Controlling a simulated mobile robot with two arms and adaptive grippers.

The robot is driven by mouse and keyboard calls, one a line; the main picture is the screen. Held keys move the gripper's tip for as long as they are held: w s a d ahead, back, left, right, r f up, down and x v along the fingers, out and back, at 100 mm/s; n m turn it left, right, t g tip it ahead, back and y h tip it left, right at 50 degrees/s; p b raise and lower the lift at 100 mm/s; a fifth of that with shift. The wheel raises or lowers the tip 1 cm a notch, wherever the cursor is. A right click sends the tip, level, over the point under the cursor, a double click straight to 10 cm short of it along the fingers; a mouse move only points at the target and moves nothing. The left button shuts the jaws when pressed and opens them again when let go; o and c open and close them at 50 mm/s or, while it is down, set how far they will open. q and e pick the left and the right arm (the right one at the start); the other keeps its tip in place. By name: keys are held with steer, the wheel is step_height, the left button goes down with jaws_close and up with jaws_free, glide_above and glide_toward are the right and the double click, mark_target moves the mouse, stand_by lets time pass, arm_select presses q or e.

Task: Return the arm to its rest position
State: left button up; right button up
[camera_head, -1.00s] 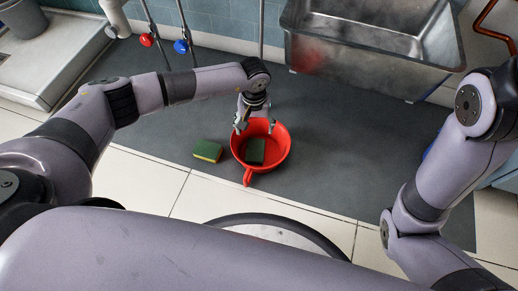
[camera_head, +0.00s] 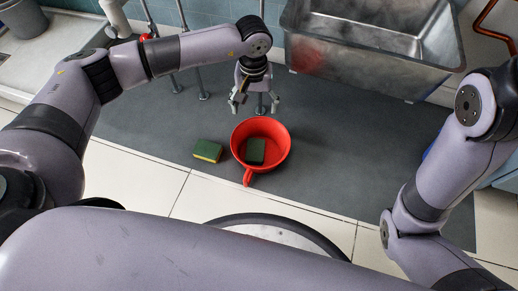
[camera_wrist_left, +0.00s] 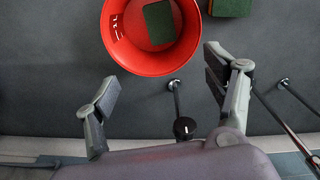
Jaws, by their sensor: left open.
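My left gripper (camera_head: 254,104) is open and empty. It hangs above the grey mat, behind and above the red pot-like container (camera_head: 283,158) in the head view. Its spread fingers also show in the left wrist view (camera_wrist_left: 160,95), apart from the container. A green sponge (camera_head: 255,150) lies inside the red container, which also shows in the left wrist view (camera_wrist_left: 188,45). A second green and yellow sponge (camera_head: 207,151) lies on the mat to the left of the container. My right arm shows at the right of the head view, but its gripper is out of view.
A metal sink (camera_head: 375,55) stands at the back right. Pipes (camera_head: 197,80) rise at the back wall, with a red valve handle (camera_head: 147,37) on one. A grey bucket (camera_head: 22,18) stands at the far left. The dark mat (camera_head: 340,160) is clear right of the container.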

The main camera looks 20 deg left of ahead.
arm_select(q)
steer(key=shift+r, duration=0.65)
steer(key=shift+s, duration=0.1)
